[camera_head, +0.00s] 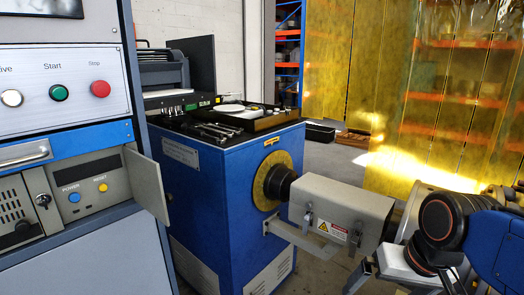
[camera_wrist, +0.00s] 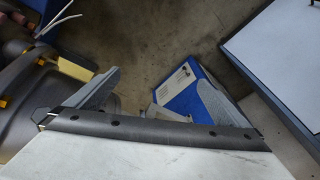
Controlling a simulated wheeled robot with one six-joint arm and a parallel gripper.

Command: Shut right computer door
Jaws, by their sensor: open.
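The right computer door (camera_head: 147,187) is a small grey panel standing open at the right edge of the computer bay. The bay front (camera_head: 85,190) beside it is uncovered and shows a blue POWER button, a yellow RESET button and a key switch. My gripper (camera_wrist: 158,85) is open in the wrist view, its two grey fingers wide apart with nothing held between them. In the head view my arm is at the lower right, well apart from the door. I cannot make out the door in the wrist view.
A blue machine cabinet (camera_head: 225,205) with a tool-filled top stands right of the door. A grey guarded shaft housing (camera_head: 340,210) juts out from it, between the door and my arm. A control panel (camera_head: 60,88) with Start and Stop buttons is above the bay. Yellow curtains (camera_head: 400,90) hang behind.

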